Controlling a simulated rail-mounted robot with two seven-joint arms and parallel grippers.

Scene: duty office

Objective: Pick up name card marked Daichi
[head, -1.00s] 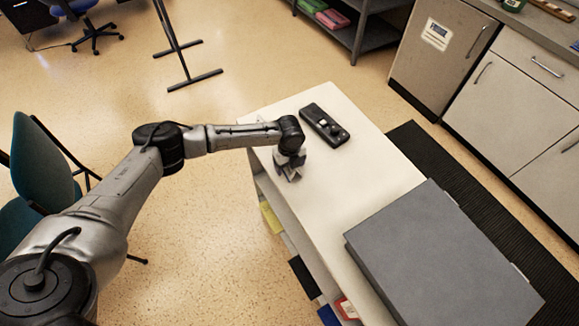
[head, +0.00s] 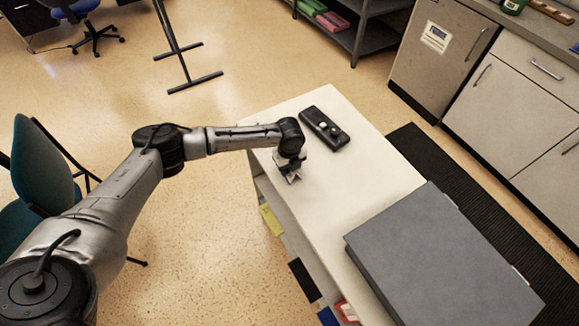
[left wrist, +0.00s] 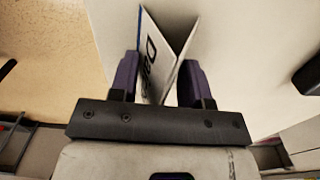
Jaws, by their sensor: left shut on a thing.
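A white folded name card (left wrist: 153,40) with a blue edge stands like a tent in the left wrist view. Dark lettering shows on its left face, partly hidden, and I cannot read the whole name. My left gripper (left wrist: 160,68) has its two fingers on either side of the card and is shut on it. In the head view, my left gripper (head: 290,171) points down, low over the white table top (head: 350,180). The card is mostly hidden by the gripper there. My right gripper is not in view.
A black device (head: 325,128) lies on the table just beyond the gripper. A large grey case (head: 440,255) covers the near right end. Folders show on the shelves below the table's left side. A teal chair (head: 42,165) stands left. The table's middle is clear.

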